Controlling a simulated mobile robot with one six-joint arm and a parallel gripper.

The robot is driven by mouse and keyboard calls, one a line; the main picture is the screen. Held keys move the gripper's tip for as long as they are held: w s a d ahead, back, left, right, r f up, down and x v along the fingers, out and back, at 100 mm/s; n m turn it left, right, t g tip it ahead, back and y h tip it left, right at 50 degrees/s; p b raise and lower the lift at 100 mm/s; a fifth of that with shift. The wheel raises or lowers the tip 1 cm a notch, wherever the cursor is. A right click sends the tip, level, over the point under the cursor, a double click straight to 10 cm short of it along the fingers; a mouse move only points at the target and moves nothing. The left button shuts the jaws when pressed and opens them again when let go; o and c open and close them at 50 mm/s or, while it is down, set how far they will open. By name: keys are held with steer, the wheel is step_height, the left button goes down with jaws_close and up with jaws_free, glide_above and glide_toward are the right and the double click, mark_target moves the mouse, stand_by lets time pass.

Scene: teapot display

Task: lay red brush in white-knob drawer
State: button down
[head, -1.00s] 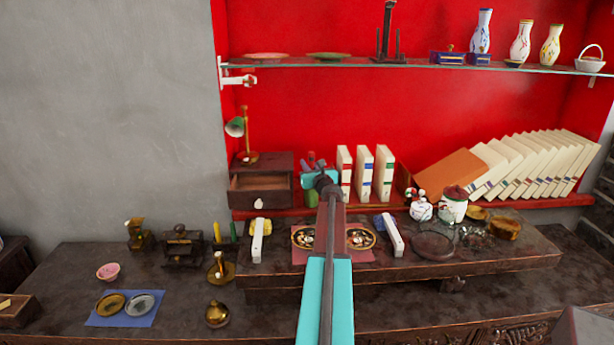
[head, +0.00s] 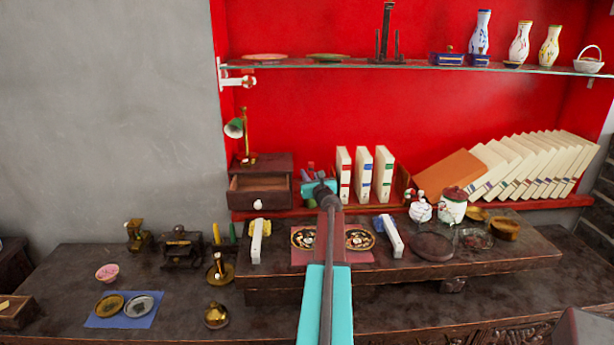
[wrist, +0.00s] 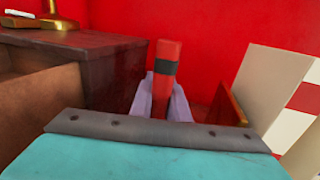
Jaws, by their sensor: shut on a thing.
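My gripper (head: 316,181) is shut on the red brush (wrist: 166,62), whose red end with a black band stands up between the pale purple fingers (wrist: 163,100) in the wrist view. The brush's lower part is hidden. In the head view only a small bit of red shows above the gripper. The dark wooden drawer box (head: 278,163) stands just left of the gripper on the red ledge. Its drawer (head: 262,199) is pulled open, with a small white knob (head: 258,204) on its front. The box also shows at left in the wrist view (wrist: 110,70).
A brass lamp (head: 246,140) with a green shade stands on the box. Upright white books (head: 363,172) stand close to the right of my gripper. A glass shelf (head: 400,67) runs above. White holders (head: 256,242) and dishes (head: 304,237) stand on the low table in front.

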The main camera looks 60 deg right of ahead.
steer(key=shift+f, duration=0.15)
steer(key=c, duration=1.7)
jaws_free()
steer(key=shift+r, duration=0.2)
steer(key=shift+b+v, duration=0.9)
steer(key=shift+v, duration=5.1)
steer(key=shift+r, duration=0.1)
